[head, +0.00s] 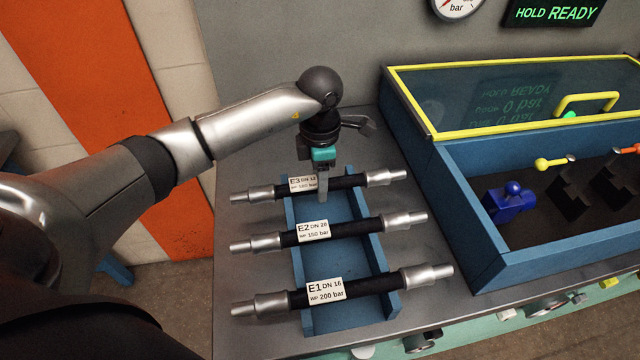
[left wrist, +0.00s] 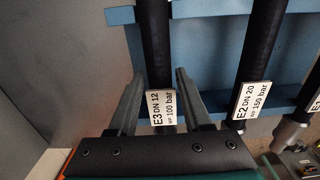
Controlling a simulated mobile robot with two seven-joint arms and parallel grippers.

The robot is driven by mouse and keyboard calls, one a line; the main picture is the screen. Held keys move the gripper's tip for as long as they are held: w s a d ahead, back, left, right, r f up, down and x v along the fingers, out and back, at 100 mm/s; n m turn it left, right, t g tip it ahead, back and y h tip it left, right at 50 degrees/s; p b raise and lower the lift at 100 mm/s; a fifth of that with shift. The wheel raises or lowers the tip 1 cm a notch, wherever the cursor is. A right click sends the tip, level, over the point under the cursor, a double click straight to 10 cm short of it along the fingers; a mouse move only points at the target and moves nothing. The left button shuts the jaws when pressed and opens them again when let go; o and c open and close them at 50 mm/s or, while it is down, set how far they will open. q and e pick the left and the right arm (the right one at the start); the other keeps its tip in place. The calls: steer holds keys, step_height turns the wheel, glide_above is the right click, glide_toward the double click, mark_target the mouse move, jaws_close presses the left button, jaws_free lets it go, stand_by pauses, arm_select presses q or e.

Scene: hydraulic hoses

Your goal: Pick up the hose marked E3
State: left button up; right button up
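The hose marked E3 (head: 350,182) is a black hose with silver end fittings and a white label. It lies across the far end of a blue rack (head: 309,325). My left gripper (head: 323,190) points down at this hose, just right of its label. In the left wrist view the two fingers of my left gripper (left wrist: 159,78) are open, one on each side of the E3 hose (left wrist: 156,45), with gaps visible. The E3 label (left wrist: 162,106) faces the camera between the fingers. My right gripper is not in view.
The hoses E2 (head: 350,227) and E1 (head: 370,286) lie nearer on the same rack. A blue test box (head: 470,225) with a raised yellow-framed lid (head: 420,105) stands to the right. A grey wall (head: 290,35) rises behind.

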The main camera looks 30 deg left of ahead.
arm_select(q)
jaws_close()
steer(key=shift+r, duration=0.1)
stand_by(0.9)
